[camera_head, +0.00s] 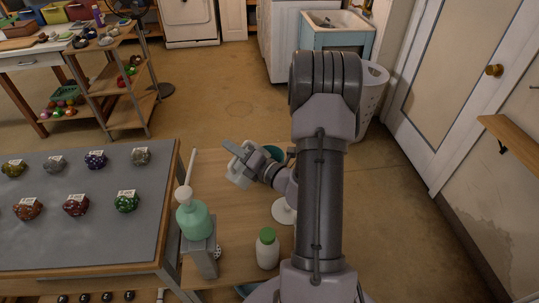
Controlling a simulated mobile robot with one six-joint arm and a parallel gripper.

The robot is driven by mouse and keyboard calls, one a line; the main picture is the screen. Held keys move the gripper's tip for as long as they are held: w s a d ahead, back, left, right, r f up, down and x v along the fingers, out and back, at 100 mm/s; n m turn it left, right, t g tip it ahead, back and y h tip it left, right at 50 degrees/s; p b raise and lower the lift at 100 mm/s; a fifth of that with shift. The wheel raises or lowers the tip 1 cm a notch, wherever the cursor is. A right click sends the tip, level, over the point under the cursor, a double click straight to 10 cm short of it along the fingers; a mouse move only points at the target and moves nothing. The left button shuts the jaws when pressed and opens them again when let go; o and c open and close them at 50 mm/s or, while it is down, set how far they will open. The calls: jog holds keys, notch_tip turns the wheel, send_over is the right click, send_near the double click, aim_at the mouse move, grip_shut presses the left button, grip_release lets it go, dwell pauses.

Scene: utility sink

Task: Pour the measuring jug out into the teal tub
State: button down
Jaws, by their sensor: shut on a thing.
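My gripper (243,160) is left of my arm, over the wooden table. It is shut on a whitish object, which looks like the measuring jug (237,180). The jug shows small and partly covered by the gripper, so I cannot tell its exact tilt or what is in it.
A teal pump bottle (193,220) on a grey stand and a white bottle with a green cap (267,249) are near the gripper. A white round thing (284,211) is half hidden by my arm. A grey-topped table (75,235) with labelled stones is at left.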

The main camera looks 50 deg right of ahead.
jog(key=shift+d+r+m+p, duration=0.8)
jog(key=shift+m+p, duration=0.2)
jog(key=shift+p, duration=0.25)
dwell(0.6)
jog(key=shift+w+d+r+m+p, duration=0.1)
jog(key=shift+d+r+m+p, duration=0.15)
jog(key=shift+d+p, duration=0.35)
jog(key=shift+d+r+m+p, duration=0.2)
jog(key=shift+d+m+p, duration=0.15)
jog(key=shift+p, duration=0.3)
jog(key=shift+w+d+r+m+p, duration=0.1)
jog(key=shift+d+r+m+p, duration=0.15)
jog(key=shift+d+p, duration=0.35)
jog(key=shift+d+r+m+p, duration=0.3)
jog(key=shift+d+m+p, duration=0.4)
jog(key=shift+p, duration=0.4)
jog(key=shift+d+r+m+p, duration=0.25)
jog(key=shift+d+m+p, duration=0.4)
jog(key=shift+p, duration=0.4)
